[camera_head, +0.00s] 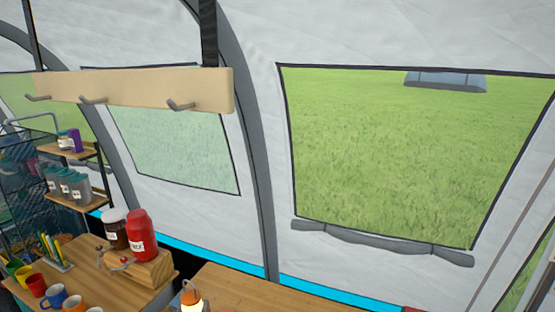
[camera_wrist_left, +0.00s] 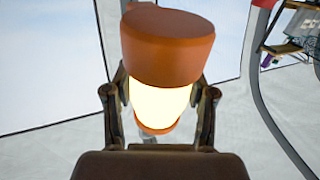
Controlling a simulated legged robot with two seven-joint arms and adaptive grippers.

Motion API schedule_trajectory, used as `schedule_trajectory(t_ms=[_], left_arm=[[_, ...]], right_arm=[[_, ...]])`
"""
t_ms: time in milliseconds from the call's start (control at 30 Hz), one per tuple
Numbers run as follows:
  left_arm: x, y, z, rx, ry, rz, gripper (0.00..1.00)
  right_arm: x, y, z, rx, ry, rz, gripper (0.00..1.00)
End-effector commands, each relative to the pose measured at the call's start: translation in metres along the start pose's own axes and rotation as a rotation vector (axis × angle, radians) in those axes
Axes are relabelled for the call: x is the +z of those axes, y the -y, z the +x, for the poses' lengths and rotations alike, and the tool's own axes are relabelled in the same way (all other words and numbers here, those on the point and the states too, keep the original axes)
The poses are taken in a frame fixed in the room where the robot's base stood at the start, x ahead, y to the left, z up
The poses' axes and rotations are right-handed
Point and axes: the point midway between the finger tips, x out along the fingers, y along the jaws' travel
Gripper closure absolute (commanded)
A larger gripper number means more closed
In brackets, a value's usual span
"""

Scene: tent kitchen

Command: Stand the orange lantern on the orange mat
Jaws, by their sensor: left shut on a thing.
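The orange lantern (camera_head: 191,300) shows at the bottom edge of the head view, with its top and glowing body in sight and its base cut off. In the left wrist view the lantern (camera_wrist_left: 165,50) has an orange cap, a bright glowing middle and an orange rim at the far end. My left gripper (camera_wrist_left: 161,97) is shut on it, one finger on each side of the glowing part. I cannot make out the orange mat in either view. My right gripper is not in view.
A wooden counter (camera_head: 245,300) runs along the bottom of the head view. At left, a table (camera_head: 105,285) holds mugs (camera_head: 55,295), a red jar (camera_head: 141,236) and a dark jar (camera_head: 114,229). A hook rail (camera_head: 140,90) hangs above. A small red patch (camera_head: 413,309) shows at the bottom edge.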

Motion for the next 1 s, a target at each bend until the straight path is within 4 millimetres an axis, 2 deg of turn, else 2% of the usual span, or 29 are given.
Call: schedule_trajectory(t_ms=[33,100,200,300,400,600,1000], left_arm=[[0.027,-0.004,-0.012,0.000,0.010,-0.005,1.00],[0.058,-0.008,-0.029,-0.001,0.010,-0.006,1.00],[0.093,-0.013,-0.053,-0.002,0.008,-0.005,1.00],[0.120,-0.018,-0.075,0.001,0.007,-0.004,1.00],[0.138,-0.021,-0.092,0.006,0.005,-0.004,1.00],[0.150,-0.025,-0.106,0.012,0.000,0.003,1.00],[0.151,-0.025,-0.106,0.010,0.000,-0.006,1.00]], right_arm=[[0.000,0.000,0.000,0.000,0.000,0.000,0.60],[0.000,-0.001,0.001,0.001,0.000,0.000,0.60],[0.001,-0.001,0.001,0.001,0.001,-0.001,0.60],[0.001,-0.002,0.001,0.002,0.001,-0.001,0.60],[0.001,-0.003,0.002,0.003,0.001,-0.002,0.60],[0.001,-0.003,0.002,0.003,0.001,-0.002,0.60],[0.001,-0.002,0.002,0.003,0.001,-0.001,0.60]])
